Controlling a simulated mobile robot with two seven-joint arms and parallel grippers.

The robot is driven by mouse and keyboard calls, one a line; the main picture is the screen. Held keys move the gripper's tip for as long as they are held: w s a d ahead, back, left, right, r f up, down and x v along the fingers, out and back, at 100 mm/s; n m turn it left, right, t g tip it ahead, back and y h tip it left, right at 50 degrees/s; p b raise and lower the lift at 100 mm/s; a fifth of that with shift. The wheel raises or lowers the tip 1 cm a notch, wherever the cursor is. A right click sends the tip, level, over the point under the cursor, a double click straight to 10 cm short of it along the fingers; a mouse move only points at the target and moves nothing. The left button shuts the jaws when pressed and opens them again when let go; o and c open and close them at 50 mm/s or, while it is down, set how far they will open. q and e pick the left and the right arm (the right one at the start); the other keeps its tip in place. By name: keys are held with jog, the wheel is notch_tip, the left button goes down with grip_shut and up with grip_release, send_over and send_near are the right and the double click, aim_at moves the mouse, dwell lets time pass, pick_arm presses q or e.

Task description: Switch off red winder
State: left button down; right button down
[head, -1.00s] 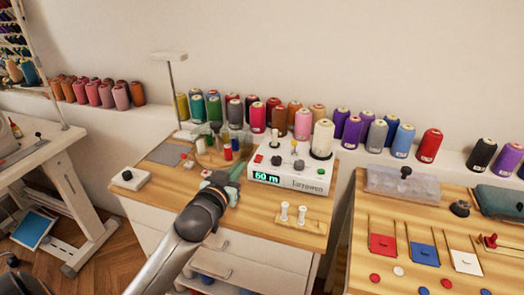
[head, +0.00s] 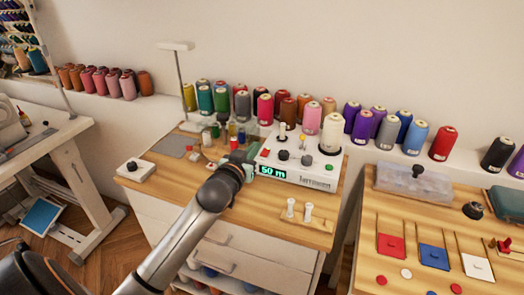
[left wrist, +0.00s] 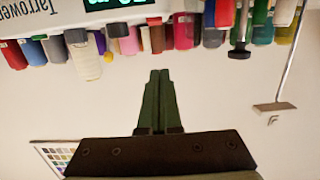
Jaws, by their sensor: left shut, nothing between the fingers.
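The winder (head: 300,178) is a white box with a green lit display (head: 272,171) reading about "50 m", dark knobs and a white cone of thread on top. A small red button (head: 265,153) is at its left top, and a green one (head: 329,168) is at the right. My left gripper (head: 246,158) is shut and empty beside the winder's left end; I cannot tell whether it touches. In the left wrist view, the shut fingers (left wrist: 158,76) point toward the spools, with the winder's front (left wrist: 60,12) upside down at the top edge. My right gripper is not in view.
The winder stands on a wooden-topped cabinet (head: 150,200). Two white spools on a wooden holder (head: 300,212) are in front of it. Small bottles (head: 232,132) stand behind my gripper. Thread cones line the ledge at the wall. A white box with a black knob (head: 133,170) is at left.

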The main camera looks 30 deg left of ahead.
pick_arm(q)
send_over(262, 157)
jog(key=shift+s+f, duration=0.15)
jog(key=shift+f, duration=0.2)
notch_tip(262, 157, down, 3)
jog(key=shift+r+b, duration=0.1)
jog(key=shift+b, duration=0.45)
jog(key=shift+f, duration=0.6)
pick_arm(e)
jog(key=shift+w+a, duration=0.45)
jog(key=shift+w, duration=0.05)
